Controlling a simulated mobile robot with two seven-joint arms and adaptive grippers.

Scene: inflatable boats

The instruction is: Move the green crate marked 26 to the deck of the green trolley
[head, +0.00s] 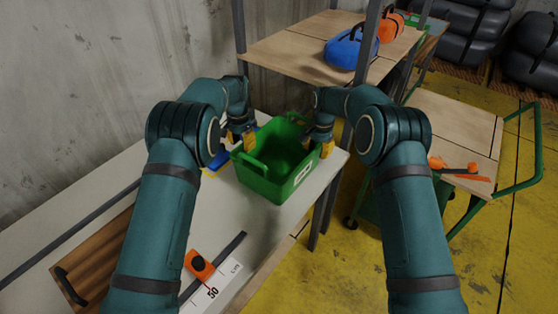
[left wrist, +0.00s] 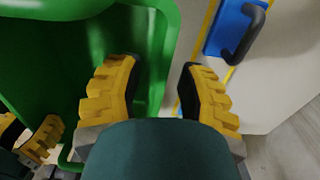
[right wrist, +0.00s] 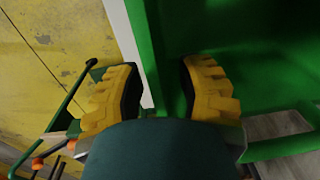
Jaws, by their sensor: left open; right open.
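The green crate (head: 262,181) stands upright on the white bench; a white label on its front is too small to read. It is empty as far as I can see. My left gripper (head: 240,139) is open at its left side, with fingers either side of the wall, which shows between them in the left wrist view (left wrist: 157,65). My right gripper (head: 321,145) is open at the right side, straddling that wall (right wrist: 150,50). Neither grips it. The green trolley with a wooden deck (head: 460,125) stands at the right, partly behind my right arm.
Orange and dark items (head: 455,170) lie on the trolley's near edge. A shelf (head: 290,52) behind holds a blue bag (head: 350,48) and an orange bag (head: 392,27). A blue item (left wrist: 232,30) lies left of the crate. An orange tape measure (head: 199,265) lies in front. Yellow floor is open between.

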